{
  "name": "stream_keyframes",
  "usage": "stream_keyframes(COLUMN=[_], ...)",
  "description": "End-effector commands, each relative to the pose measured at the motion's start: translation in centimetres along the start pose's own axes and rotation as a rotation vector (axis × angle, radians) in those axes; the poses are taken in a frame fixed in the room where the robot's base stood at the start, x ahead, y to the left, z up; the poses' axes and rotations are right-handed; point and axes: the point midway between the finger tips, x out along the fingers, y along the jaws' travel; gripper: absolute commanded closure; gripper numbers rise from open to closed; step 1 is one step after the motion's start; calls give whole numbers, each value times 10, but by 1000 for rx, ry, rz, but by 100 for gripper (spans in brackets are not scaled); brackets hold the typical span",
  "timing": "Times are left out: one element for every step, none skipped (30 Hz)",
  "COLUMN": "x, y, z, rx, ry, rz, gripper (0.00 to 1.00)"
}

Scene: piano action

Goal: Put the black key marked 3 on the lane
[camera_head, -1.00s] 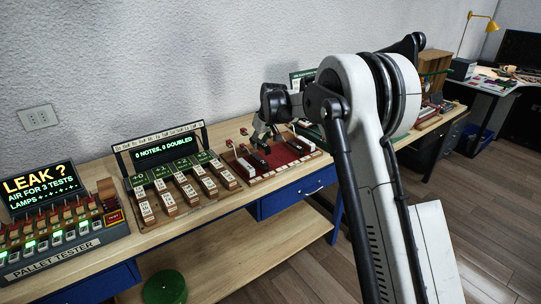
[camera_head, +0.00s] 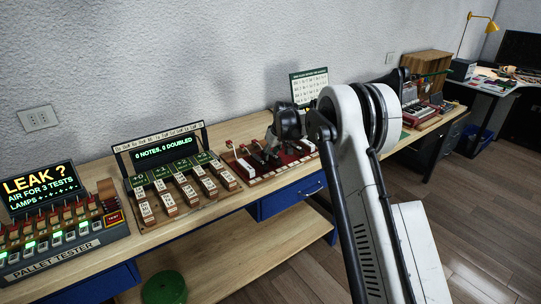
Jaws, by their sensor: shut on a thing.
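A red-surfaced key board (camera_head: 256,181) with a wooden front edge stands on the bench, with white and black pieces on it. My gripper (camera_head: 271,152) reaches down over the middle of this board. It is shut on a dark piece that looks like a black key, low over the red surface. The held piece is mostly hidden by the dark fingers and too small to read. I cannot tell which key is marked 3. The lane cannot be told apart clearly from the rest of the board.
Further left stands the pallet tester (camera_head: 60,246). A small chart (camera_head: 309,84) stands behind my gripper.

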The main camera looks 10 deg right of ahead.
Motion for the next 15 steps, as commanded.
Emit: stream_keyframes(x=[0, 0, 1, 2, 3, 4, 3, 3, 3, 3, 3, 3, 3, 3, 3], y=[0, 0, 0, 0, 0, 0, 0, 0, 0, 0, 0, 0, 0, 0, 0], z=[0, 0, 0, 1, 1, 2, 1, 1, 1, 1, 1, 1, 1, 1, 1], rx=[0, 0, 0, 0, 0, 0, 0, 0, 0, 0, 0, 0, 0, 0, 0], ry=[0, 0, 0, 0, 0, 0, 0, 0, 0, 0, 0, 0, 0, 0, 0], rz=[0, 0, 0, 0, 0, 0, 0, 0, 0, 0, 0, 0, 0, 0, 0], gripper=[100, 100, 100, 100, 100, 100, 78, 74, 69, 65, 61, 61, 61, 61, 61])
